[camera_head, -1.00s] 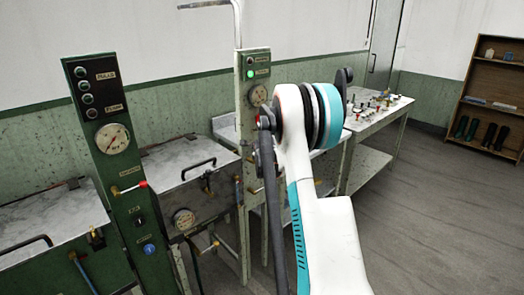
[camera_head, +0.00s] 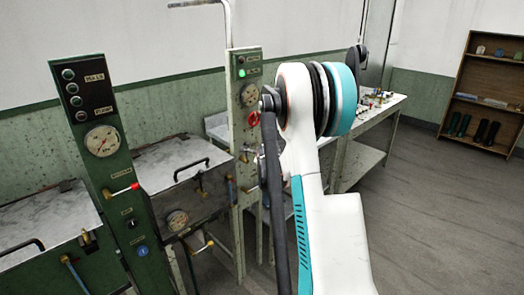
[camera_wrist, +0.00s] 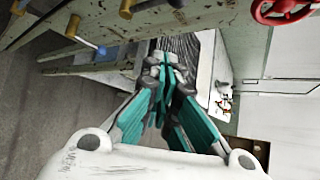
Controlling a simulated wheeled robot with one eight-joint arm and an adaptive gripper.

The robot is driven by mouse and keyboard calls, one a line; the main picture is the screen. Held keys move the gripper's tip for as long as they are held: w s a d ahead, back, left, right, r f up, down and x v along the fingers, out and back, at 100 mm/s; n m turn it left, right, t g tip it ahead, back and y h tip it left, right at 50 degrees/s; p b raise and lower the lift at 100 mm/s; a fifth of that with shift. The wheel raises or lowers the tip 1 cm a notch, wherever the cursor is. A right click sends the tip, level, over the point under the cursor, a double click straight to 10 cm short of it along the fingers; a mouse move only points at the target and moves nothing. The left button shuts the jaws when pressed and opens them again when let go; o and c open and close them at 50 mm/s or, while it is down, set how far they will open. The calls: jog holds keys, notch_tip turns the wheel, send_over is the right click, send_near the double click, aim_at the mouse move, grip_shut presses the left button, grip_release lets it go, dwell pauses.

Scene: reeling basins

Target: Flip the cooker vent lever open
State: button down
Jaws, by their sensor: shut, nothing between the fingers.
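No lever is clearly marked as the cooker vent lever. A red-tipped lever (camera_head: 122,190) sticks out sideways from the green control column at left. In the wrist view, a lever with a blue ball tip (camera_wrist: 101,50) extends from a brass fitting (camera_wrist: 73,27) on a pale post, left of my gripper. My gripper (camera_wrist: 166,62) has teal and dark fingers, shut and empty, apart from that lever. I cannot make out the gripper in the head view, where my arm covers part of the scene.
A narrow post (camera_head: 237,190) carries a green light, a gauge and a red handwheel (camera_head: 254,118); the wheel also shows in the wrist view (camera_wrist: 284,10). Lidded basins (camera_head: 165,165) stand at left. A table (camera_head: 362,150) with small parts and a shelf (camera_head: 490,88) stand behind; the right floor is clear.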

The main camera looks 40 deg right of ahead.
jog(key=shift+s+a+r, duration=0.2)
jog(key=shift+s+a, duration=0.2)
jog(key=shift+a, duration=0.05)
jog(key=shift+s+a+r, duration=0.15)
jog(key=shift+s+a, duration=0.25)
jog(key=shift+a, duration=0.05)
